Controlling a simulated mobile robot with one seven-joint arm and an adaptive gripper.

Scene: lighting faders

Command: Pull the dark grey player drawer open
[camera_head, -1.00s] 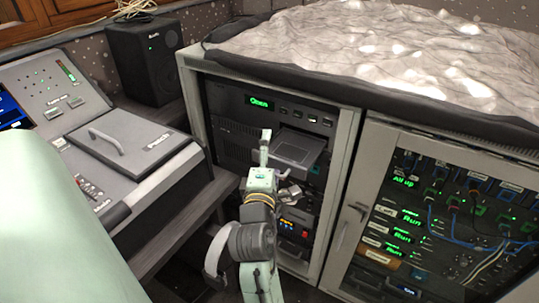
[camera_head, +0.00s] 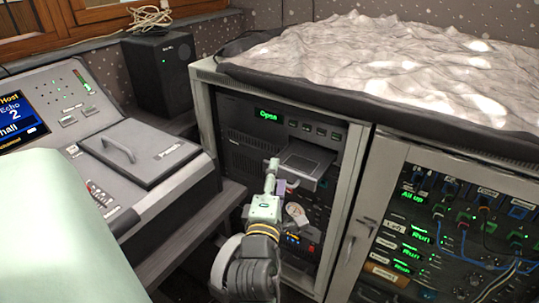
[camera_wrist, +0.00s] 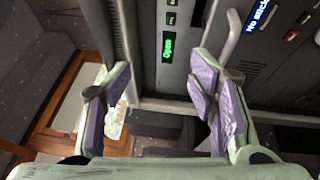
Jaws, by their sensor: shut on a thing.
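The dark grey player drawer (camera_head: 308,162) juts out from the upper part of the left rack, below a display that reads "Open". Its flat top has a darker recess. My gripper (camera_head: 276,176) is at the drawer's front left corner in the head view. The exact contact is hard to make out there. My gripper hides part of the drawer's front in the head view.
The display (camera_head: 269,115) sits on the rack's front panel. The rack's pale frame (camera_head: 347,190) stands close on the right, with a patch cabinet (camera_head: 440,230) beyond it. A console (camera_head: 140,170) and a speaker (camera_head: 158,70) are to the left. A crumpled pale cover (camera_head: 390,70) lies on top.

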